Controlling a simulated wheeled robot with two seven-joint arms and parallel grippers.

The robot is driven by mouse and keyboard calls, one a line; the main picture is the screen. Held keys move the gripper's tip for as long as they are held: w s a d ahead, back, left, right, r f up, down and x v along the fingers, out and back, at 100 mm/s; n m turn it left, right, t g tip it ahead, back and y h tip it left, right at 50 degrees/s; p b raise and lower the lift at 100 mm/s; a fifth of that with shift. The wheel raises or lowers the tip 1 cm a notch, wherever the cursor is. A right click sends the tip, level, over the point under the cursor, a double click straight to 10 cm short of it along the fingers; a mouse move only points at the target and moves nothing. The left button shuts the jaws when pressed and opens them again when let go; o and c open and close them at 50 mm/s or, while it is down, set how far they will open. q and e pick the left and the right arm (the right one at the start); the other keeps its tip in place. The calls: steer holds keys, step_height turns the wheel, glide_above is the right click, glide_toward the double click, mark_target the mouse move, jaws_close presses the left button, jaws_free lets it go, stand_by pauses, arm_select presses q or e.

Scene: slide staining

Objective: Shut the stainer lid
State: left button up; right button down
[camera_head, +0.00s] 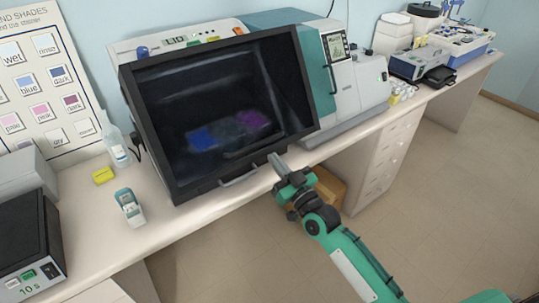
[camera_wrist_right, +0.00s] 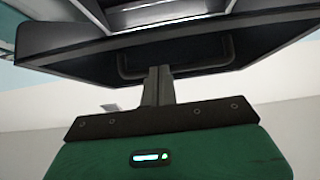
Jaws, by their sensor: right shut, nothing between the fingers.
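The stainer lid (camera_head: 175,120) is a big dark see-through panel in a black frame, tilted up toward me over the bench in the head view. Blue and purple patches show dimly through it. My right gripper (camera_head: 275,157) is shut and empty at the lid's lower right edge, right of that handle. In the right wrist view, the shut fingers (camera_wrist_right: 160,72) point up at the dark lid (camera_wrist_right: 75,55), overlapping a dark handle outline; I cannot tell whether they touch. My left gripper is out of view.
A teal and white machine (camera_head: 355,85) stands right of the lid. On the bench to the left are a clear bottle (camera_head: 116,148), a yellow block (camera_head: 103,175) and a small teal-white device (camera_head: 129,207). A cardboard box (camera_head: 328,188) is below the bench.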

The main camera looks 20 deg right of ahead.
mark_target(261, 150)
steer(key=shift+w+a+f+p, duration=0.25)
steer(key=shift+w+f, duration=0.25)
steer(key=shift+w, duration=0.35)
steer(key=shift+w+a+f+p, duration=0.1)
steer(key=shift+w+a+f, duration=0.2)
steer(key=shift+w+f, duration=0.35)
steer(key=shift+w+r, duration=0.15)
